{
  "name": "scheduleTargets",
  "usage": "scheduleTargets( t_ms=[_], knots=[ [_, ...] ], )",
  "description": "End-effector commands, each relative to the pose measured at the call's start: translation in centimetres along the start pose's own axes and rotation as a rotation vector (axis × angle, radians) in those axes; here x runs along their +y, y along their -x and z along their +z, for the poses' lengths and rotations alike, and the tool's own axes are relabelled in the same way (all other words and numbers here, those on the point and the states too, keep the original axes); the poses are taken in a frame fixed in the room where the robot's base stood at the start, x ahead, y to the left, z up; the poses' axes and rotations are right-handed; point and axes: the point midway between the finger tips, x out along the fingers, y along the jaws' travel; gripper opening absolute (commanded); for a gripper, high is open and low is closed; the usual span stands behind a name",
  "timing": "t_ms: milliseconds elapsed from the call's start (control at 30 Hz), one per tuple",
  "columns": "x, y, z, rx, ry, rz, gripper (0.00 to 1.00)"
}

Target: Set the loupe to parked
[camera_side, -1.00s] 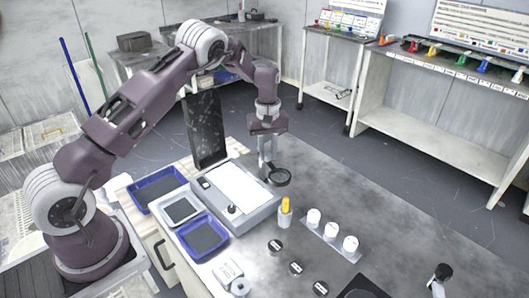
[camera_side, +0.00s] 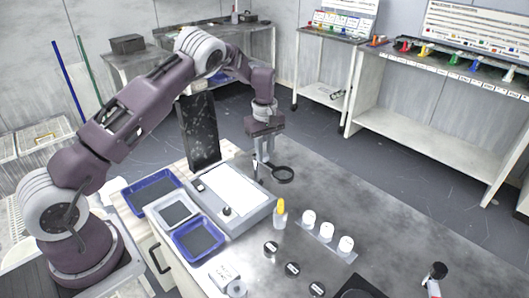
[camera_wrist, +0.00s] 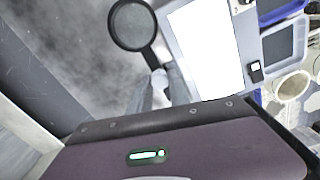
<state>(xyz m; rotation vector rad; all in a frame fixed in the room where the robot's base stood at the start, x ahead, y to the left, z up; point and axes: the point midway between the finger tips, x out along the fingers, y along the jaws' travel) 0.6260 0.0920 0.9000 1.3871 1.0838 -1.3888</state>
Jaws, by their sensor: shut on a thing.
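The loupe is a round lens in a black ring (camera_side: 283,174), with a short dark handle, above the bench beside the far right corner of a grey box with a white panel (camera_side: 232,186). My gripper (camera_side: 263,164) is over that corner, pointing down, with its fingers shut on the loupe's handle. In the wrist view the loupe (camera_wrist: 132,25) extends from the fingertips of my gripper (camera_wrist: 160,82), left of the white panel (camera_wrist: 203,48). The fingers hide the handle's end, so I cannot tell what it is attached to.
A yellow-capped bottle (camera_side: 280,213) stands just in front of the loupe. White cylinders (camera_side: 327,231) and dark discs (camera_side: 292,269) lie nearer. Blue trays (camera_side: 199,238) sit left of the box, and a tall dark panel (camera_side: 199,132) stands behind it. The bench's right side is mostly clear.

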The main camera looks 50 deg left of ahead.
Motion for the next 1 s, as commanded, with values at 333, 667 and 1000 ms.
scheduleTargets(
  t_ms=[333,667,1000],
  knots=[
    [0.1,0.1,0.0,0.001,0.0,0.004,0.45],
    [0.2,3.0,0.0,0.002,-0.002,0.007,0.45],
    [0.1,7.2,0.0,0.0,0.0,0.004,0.45]
  ],
)
